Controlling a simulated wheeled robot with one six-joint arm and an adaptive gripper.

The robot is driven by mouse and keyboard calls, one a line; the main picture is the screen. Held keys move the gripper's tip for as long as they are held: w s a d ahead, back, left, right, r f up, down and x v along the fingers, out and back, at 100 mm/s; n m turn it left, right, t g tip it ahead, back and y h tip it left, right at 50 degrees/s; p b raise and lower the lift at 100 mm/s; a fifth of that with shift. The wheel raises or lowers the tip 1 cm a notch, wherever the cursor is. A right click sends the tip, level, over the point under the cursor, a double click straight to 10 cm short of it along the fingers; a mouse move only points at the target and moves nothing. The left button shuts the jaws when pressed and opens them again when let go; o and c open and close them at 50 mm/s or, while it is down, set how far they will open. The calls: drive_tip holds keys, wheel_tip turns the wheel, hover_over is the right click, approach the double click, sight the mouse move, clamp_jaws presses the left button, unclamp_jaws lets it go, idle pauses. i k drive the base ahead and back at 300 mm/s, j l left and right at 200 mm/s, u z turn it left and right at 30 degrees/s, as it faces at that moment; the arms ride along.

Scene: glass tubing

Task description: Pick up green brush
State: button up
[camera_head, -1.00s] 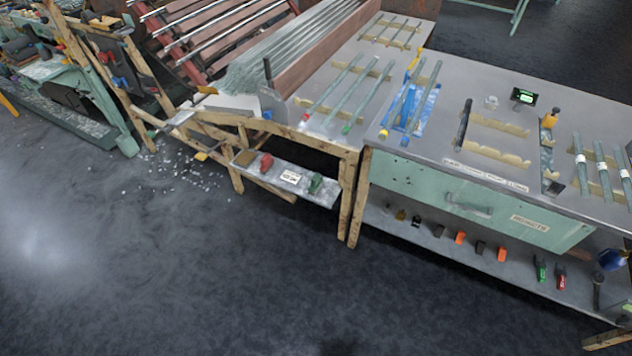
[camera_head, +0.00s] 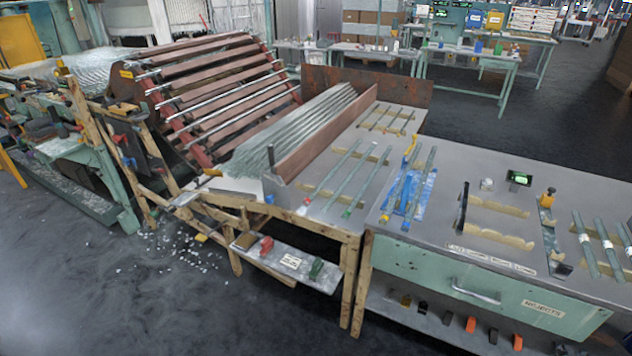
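A small dark green object (camera_head: 316,268), which looks like the green brush, lies on the narrow grey side shelf (camera_head: 330,284) below the workbench in the head view. It is at the shelf's right end, with a white label to its left. It is too small to make out its bristles or handle. A similar red object (camera_head: 266,246) lies further left on the same shelf. My gripper is not in view.
The grey workbench (camera_head: 450,222) carries glass tubes on holders, a blue mat and a small green display. Several small objects stand on its lower shelf. Wooden legs (camera_head: 348,288) flank the side shelf. Broken glass (camera_head: 185,250) litters the floor at left; the front floor is clear.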

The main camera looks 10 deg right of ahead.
sight(317, 266)
drive_tip(key=i+u, duration=0.3)
drive_tip(key=i, duration=0.35)
drive_tip(key=i+u, duration=0.3)
drive_tip(key=i, duration=0.4)
